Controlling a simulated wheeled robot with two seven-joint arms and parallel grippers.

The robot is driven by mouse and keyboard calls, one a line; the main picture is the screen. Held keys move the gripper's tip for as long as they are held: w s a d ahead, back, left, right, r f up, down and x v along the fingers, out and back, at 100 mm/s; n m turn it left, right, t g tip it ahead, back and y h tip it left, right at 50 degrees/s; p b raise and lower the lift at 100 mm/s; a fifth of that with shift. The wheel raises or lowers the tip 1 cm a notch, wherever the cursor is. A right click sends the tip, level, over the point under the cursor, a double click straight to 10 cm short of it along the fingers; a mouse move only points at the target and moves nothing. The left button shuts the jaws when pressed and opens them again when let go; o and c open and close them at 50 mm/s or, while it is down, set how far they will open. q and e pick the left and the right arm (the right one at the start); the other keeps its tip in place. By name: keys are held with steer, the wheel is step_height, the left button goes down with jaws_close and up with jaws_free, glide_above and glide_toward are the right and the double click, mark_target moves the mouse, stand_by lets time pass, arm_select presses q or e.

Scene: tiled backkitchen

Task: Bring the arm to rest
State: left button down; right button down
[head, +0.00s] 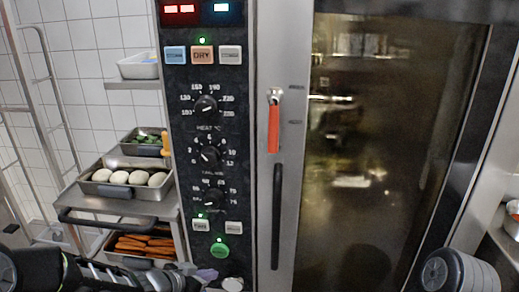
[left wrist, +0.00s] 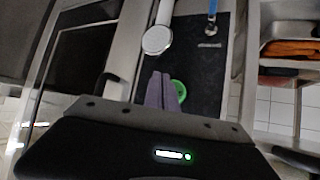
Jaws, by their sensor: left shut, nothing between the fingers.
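My left arm comes in at the bottom left of the head view, and its gripper (head: 205,276) is low in front of the oven's control panel (head: 180,120). In the left wrist view the purple-grey fingers (left wrist: 162,92) are together and empty. They overlap a round green button (left wrist: 180,92) in that picture; I cannot tell whether they touch it. The green button (head: 220,249) is lit in the head view, just above and right of the gripper. My right gripper is not in view.
The oven door (head: 390,150) is closed, with a red-tipped handle (head: 274,125). At left, a rack holds a tray of eggs (head: 125,180), a tray of greens (head: 145,140) and a tray of carrots (head: 145,245) close to my left arm. A shelf edge (head: 508,238) stands at right.

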arm_select(q)
steer(key=s+d+f+n+g, duration=0.2)
steer(key=s+d+f, duration=0.1)
steer(key=s+f, duration=0.5)
steer(key=s+d+f+n+g+y, duration=0.1)
steer(key=s+d+f+n+g, duration=0.2)
steer(key=s+f, duration=0.5)
steer(key=s+d+f+n+g, duration=0.3)
steer(key=s+f, duration=0.4)
steer(key=s, duration=0.6)
steer(key=shift+s+f+y, duration=0.25)
steer(key=shift+f+y, duration=0.05)
steer(key=shift+f, duration=0.1)
